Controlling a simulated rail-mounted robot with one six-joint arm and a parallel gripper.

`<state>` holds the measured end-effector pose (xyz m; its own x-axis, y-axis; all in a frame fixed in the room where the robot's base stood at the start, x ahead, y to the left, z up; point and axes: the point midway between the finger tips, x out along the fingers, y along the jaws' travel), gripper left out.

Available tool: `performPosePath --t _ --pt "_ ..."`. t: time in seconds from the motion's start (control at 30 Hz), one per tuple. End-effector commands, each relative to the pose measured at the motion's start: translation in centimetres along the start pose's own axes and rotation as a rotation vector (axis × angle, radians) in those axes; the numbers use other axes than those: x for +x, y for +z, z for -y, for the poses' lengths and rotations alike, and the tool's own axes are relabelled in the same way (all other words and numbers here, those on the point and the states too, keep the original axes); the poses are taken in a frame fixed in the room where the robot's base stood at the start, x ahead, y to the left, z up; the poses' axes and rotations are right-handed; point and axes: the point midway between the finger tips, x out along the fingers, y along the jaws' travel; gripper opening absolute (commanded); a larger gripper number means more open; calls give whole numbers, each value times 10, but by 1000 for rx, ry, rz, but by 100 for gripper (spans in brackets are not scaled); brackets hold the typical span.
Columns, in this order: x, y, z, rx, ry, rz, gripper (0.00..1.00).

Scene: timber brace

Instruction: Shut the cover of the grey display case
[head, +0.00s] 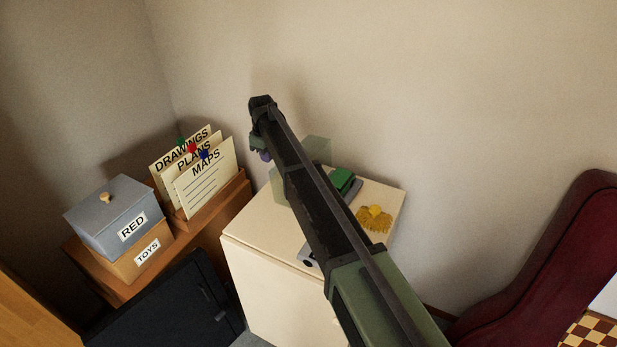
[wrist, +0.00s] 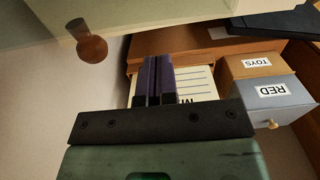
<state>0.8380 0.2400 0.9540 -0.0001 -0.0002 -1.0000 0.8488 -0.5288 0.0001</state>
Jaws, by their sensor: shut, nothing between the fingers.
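The display case is mostly hidden behind my arm in the head view. Pale green see-through panels (head: 317,150) show to the right of the arm, above the cream cabinet top, and another see-through part shows to its left. I cannot tell from this view how far the cover stands open. In the wrist view a brown round knob (wrist: 92,49) on a grey stem hangs by a pale panel at upper left; it may belong to the cover. My gripper (wrist: 153,62) has its purple fingers together and empty, to the right of the knob and apart from it. Its fingertips (head: 264,155) show small in the head view.
The cream cabinet (head: 240,228) also bears a dark green object (head: 345,181) and a yellow fringed object (head: 374,219). At left stand the RED box (head: 110,222), the TOYS box (head: 140,262) and upright folders (head: 205,180).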

Motion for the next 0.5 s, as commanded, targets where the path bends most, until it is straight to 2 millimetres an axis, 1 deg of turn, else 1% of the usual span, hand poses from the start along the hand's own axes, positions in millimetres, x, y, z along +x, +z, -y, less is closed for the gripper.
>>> performPosePath --t 0.3,0.5 --pt "5 12 1 0 0 0 0" --pt "4 12 0 0 0 0 0"
